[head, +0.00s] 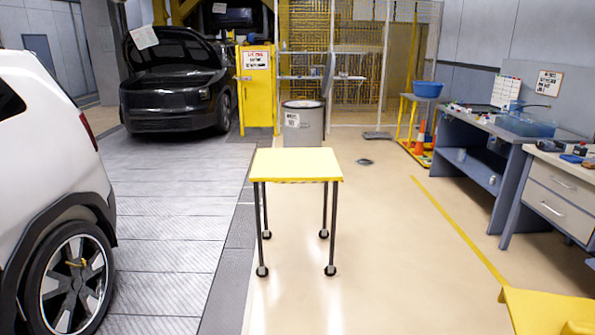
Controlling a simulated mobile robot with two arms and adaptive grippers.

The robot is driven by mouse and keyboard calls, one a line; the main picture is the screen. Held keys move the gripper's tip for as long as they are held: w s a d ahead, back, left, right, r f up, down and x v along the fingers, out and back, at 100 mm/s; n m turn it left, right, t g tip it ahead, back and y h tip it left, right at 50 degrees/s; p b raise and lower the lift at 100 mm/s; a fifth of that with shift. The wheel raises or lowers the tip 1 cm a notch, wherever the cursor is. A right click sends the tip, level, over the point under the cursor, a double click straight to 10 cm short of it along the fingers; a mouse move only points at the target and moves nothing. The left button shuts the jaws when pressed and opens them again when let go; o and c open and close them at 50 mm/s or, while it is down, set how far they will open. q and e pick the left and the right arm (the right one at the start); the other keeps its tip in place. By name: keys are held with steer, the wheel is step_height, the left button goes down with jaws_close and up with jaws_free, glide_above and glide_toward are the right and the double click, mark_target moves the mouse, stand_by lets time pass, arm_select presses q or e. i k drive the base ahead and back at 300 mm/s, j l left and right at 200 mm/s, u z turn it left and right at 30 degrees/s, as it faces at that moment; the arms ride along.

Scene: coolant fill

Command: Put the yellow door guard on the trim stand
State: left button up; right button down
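A small stand (297,163) with a flat yellow top, thin dark legs and casters stands upright in the middle of the floor. It looks like the trim stand, and its top is bare. A yellow piece (545,310) with a bent edge shows at the bottom right corner, cut off by the frame. It may be the yellow door guard, but I cannot tell, nor what supports it. Neither of my grippers is in view.
A white car (50,150) stands at the left and a black car (175,85) with its hood up behind. A grey bin (302,125) and yellow cabinet (257,95) stand behind the stand. Workbenches (490,135) line the right. Floor around the stand is clear.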

mark_target(295, 161)
steer(key=i+u, duration=0.1)
steer(key=i, duration=0.95)
steer(key=i+u, duration=0.1)
steer(key=i, duration=0.9)
steer(key=i+l+u, duration=0.1)
steer(key=i, duration=1.55)
steer(key=i+j+z, duration=0.1)
steer(key=i, duration=0.5)
